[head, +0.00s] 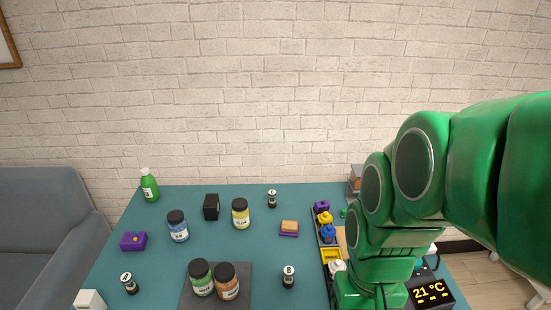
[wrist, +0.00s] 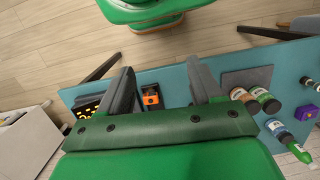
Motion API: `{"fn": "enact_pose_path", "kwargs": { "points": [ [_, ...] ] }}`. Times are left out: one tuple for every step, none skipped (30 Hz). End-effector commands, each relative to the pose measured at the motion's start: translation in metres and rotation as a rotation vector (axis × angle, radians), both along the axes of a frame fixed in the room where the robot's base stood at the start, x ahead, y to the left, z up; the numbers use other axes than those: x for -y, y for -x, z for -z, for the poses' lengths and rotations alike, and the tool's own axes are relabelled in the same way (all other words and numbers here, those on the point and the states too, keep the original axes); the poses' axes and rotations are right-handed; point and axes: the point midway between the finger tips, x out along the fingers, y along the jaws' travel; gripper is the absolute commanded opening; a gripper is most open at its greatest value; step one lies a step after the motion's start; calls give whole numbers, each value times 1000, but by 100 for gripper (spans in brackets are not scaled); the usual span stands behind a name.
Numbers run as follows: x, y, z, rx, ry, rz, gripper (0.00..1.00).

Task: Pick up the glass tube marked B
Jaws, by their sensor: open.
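The small tube marked B (head: 289,276), with a dark cap and base and a white label, stands upright near the front of the teal table, right of the dark mat. I cannot make it out in the wrist view; a finger may hide it. My gripper (wrist: 164,82) is open and empty, its two grey fingers apart above the table's edge. In the head view my green arm hangs over the right side and my fingertips are hidden. Two similar tubes stand apart: one at the back (head: 272,198) and one at the front left (head: 130,284).
A dark mat (head: 243,302) holds a green and a brown jar. Right of B, a dark tray (head: 318,250) holds several coloured pieces, near a 21 °C display (head: 430,292). Blue (head: 178,228) and yellow (head: 240,215) jars stand farther back. The table (head: 262,245) is clear behind B.

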Motion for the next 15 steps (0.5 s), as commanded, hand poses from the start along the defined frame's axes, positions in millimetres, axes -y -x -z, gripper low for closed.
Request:
{"fn": "enact_pose_path", "kwargs": {
  "points": [
    [-4, -5, 4, -15, -21, 16, 65],
    [-7, -8, 6, -23, -35, 28, 65],
    [-11, -12, 9, -35, -55, 44, 65],
    [-14, -16, 12, -44, -68, 57, 65],
    [-17, -19, 14, -52, -82, 71, 65],
    [-21, -24, 17, -61, -101, 88, 65],
    [-23, -27, 19, -69, -114, 101, 65],
    [-26, -31, 21, -76, -128, 115, 65],
    [-30, -36, 24, -88, -148, 134, 65],
    [-32, -39, 26, -95, -163, 149, 65],
    [-34, -43, 28, -102, -176, 164, 65],
    [-37, -48, 31, -111, -194, 184, 65],
    [-40, -51, 33, -121, -208, 200, 65],
    [-42, -55, 36, -130, -222, 215, 65],
    [-44, -59, 39, -142, -241, 236, 65]
  ]
}}
